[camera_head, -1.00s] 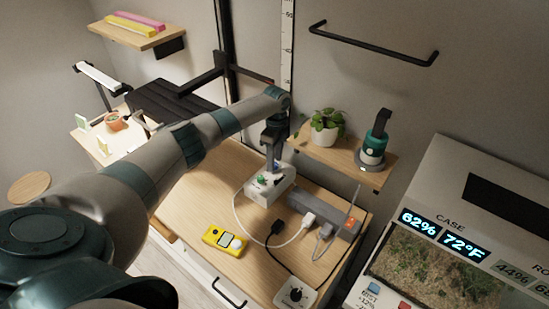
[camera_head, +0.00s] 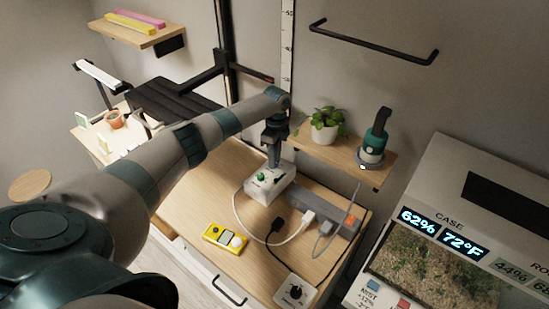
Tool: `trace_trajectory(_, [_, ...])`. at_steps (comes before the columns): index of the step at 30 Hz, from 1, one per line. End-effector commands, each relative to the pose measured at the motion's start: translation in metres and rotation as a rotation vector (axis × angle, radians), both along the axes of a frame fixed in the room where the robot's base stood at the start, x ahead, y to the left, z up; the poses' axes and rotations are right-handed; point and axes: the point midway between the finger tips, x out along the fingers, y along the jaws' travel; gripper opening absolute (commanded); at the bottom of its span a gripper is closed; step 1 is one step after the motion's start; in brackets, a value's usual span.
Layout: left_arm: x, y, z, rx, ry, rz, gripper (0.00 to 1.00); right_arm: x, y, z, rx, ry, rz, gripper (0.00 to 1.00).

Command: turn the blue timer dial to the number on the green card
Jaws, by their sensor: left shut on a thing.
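A white timer box (camera_head: 277,191) stands on the wooden tabletop, with a green knob (camera_head: 261,177) on its left part. My left gripper (camera_head: 273,164) points down onto the top of this box, right behind the green knob. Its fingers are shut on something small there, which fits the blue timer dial. The dial itself and its marks are hidden by the fingers. Small pale-green cards stand on the side table at the left, one at the back (camera_head: 82,119) and one nearer (camera_head: 103,146). They are too small to read. My right gripper is not in view.
A grey power strip (camera_head: 320,211) with plugs and cords lies right of the box. A yellow device (camera_head: 225,238) and a white box with a black knob (camera_head: 296,292) lie nearer. A shelf (camera_head: 340,155) holds a potted plant (camera_head: 326,126). A terrarium case (camera_head: 440,260) stands at right.

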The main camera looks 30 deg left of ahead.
Motion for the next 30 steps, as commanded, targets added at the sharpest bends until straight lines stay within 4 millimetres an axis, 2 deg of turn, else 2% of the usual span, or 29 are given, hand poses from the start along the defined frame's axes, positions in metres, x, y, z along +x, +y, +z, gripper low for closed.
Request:
trace_trajectory(11, [0.000,0.000,0.002,-0.003,0.001,0.204,0.00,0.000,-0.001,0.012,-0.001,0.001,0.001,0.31])
trace_trajectory(30, [-0.001,0.000,0.003,-0.003,0.001,0.801,0.00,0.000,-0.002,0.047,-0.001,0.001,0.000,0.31])
